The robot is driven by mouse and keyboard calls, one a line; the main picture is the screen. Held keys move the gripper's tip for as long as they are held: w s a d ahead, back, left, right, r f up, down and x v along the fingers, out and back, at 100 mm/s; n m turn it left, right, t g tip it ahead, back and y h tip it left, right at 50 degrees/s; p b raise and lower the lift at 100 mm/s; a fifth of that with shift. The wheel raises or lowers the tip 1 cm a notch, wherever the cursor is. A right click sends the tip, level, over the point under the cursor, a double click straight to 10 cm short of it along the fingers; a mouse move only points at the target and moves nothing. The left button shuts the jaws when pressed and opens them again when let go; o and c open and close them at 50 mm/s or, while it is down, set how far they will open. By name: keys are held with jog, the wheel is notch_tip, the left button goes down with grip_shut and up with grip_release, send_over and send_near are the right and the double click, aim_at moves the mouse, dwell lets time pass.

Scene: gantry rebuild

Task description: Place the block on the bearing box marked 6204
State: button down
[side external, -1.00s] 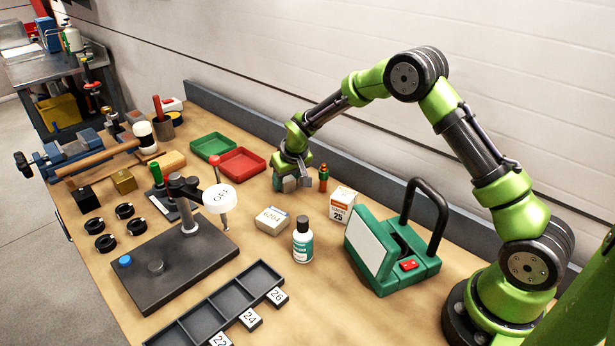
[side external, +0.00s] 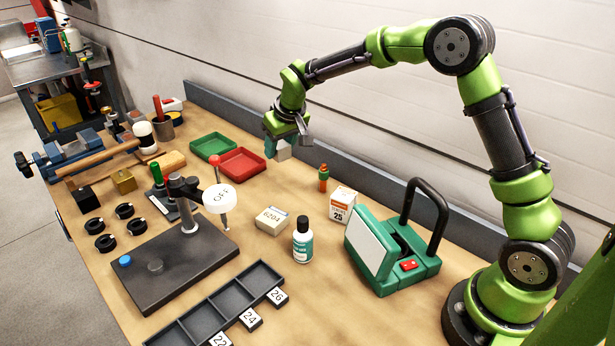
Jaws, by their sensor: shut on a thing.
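The fingers hide part of the block. The bearing box marked 6204 (side external: 271,221) is a small, low cream box lying on the bench, nearer the camera than my gripper. Nothing rests on its top. My gripper is well above and behind it, apart from it.
A box marked 25 (side external: 342,205), a small orange-and-green item (side external: 323,178) and a green case (side external: 390,250) are to the right. Red tray (side external: 241,164) behind.

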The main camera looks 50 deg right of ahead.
jog(key=s+a+r+n+y, duration=0.2)
jog(key=s+a+n, duration=0.35)
jog(key=a, duration=0.25)
send_near(267, 214)
jog(key=shift+n, duration=0.35)
jog(key=x, duration=0.6)
jog(key=shift+w+r, duration=0.1)
jog(key=c, duration=0.5)
grip_release()
